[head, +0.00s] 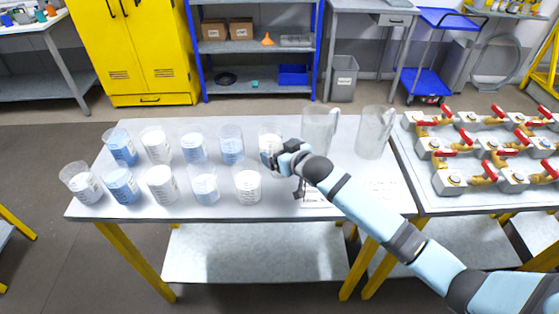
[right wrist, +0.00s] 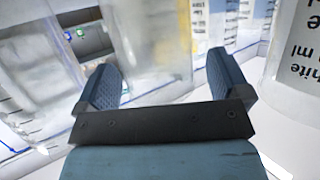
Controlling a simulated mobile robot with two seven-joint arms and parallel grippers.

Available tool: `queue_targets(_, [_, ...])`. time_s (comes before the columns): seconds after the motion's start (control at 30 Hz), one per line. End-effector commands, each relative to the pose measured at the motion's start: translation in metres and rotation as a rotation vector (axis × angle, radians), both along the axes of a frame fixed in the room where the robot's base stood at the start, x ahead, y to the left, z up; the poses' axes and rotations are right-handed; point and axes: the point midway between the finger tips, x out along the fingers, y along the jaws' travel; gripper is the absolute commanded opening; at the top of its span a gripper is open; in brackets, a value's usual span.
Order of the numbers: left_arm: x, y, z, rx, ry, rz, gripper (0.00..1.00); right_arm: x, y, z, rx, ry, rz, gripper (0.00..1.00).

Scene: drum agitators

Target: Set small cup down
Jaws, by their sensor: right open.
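Several clear small cups stand in two rows on the grey table (head: 120,207); some hold blue and some hold white contents. My right gripper (head: 272,157) is low over the table, right beside a small cup with white contents (head: 270,136) at the right end of the back row. In the right wrist view the gripper (right wrist: 162,62) is open, and a clear vessel shows beyond and between its fingers. A cup labelled white (right wrist: 297,55) stands close on the right there. I cannot tell whether the fingers touch any cup. My left gripper is not in view.
Two large clear pitchers, one (head: 319,130) and another (head: 374,133), stand right of the cups near my right arm. A second table with red-handled valves (head: 483,148) stands on the right. The front right of the cup table is mostly clear, apart from printed sheets.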

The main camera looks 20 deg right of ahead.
Motion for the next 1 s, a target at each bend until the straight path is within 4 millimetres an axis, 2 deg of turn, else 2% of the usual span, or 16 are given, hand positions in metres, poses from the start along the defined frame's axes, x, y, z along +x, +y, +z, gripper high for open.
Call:
queue_targets(0.1, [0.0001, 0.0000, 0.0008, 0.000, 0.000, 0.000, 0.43, 0.0067, 0.0019, -0.0029, -0.001, 0.001, -0.001, 0.95])
queue_targets(0.3, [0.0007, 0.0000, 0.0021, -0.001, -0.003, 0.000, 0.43, 0.0068, 0.0020, -0.0032, 0.000, 0.001, 0.000, 0.95])
queue_targets(0.37, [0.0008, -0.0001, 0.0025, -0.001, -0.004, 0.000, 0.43, 0.0068, 0.0019, -0.0032, 0.000, 0.001, 0.000, 0.83])
queue_targets(0.53, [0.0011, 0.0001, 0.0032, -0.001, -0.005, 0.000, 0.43, 0.0067, 0.0019, -0.0032, 0.000, 0.000, 0.000, 0.44])
queue_targets(0.6, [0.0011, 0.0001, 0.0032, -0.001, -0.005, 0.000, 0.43, 0.0067, 0.0019, -0.0031, 0.000, 0.000, 0.000, 0.39])
queue_targets(1.0, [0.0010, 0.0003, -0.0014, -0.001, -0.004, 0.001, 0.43, 0.0031, 0.0033, 0.0041, 0.001, -0.002, 0.001, 0.38])
